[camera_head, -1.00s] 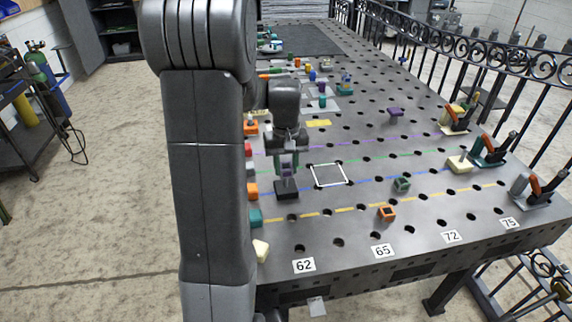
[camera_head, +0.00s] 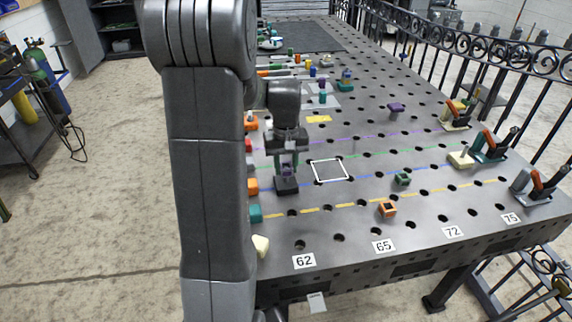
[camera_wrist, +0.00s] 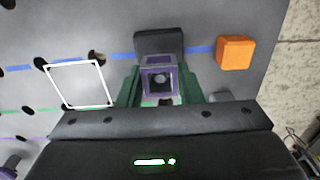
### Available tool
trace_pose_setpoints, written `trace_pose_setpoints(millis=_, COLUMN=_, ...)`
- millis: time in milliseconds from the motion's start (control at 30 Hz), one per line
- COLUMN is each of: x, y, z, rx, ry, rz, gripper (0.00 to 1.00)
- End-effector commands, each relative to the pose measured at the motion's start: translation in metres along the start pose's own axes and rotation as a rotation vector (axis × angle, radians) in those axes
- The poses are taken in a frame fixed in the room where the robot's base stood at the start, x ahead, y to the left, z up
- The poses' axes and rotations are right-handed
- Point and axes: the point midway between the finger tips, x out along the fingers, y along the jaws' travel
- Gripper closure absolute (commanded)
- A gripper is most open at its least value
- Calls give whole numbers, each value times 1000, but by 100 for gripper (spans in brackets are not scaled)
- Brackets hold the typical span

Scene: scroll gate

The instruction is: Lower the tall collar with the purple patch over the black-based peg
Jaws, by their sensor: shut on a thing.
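My gripper (camera_head: 287,160) is shut on the tall collar (camera_head: 286,169), a grey square tube with a purple patch, and holds it upright just above or at the peg's black base (camera_head: 287,187). In the wrist view the collar's purple-edged square opening (camera_wrist: 146,79) sits between the green fingers of my gripper (camera_wrist: 159,88). The black base (camera_wrist: 158,42) shows just beyond it. The peg's post is mostly hidden by the collar. I cannot tell for certain how far the collar is around it.
A white square outline (camera_head: 330,170) is marked on the table to the right. An orange block (camera_wrist: 236,52) stands close by. Small hollow green (camera_head: 402,179) and orange (camera_head: 387,208) pieces sit farther right. Toggle clamps (camera_head: 540,188) line the right edge.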

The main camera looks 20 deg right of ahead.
Motion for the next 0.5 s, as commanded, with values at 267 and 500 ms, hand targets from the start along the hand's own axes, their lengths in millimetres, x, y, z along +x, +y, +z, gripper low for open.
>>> trace_pose_setpoints(millis=267, x=0, y=0, z=0, rx=0, ry=0, rz=0, gripper=42)
trace_pose_setpoints(millis=500, x=-3, y=0, z=0, rx=0, ry=1, rz=0, gripper=42)
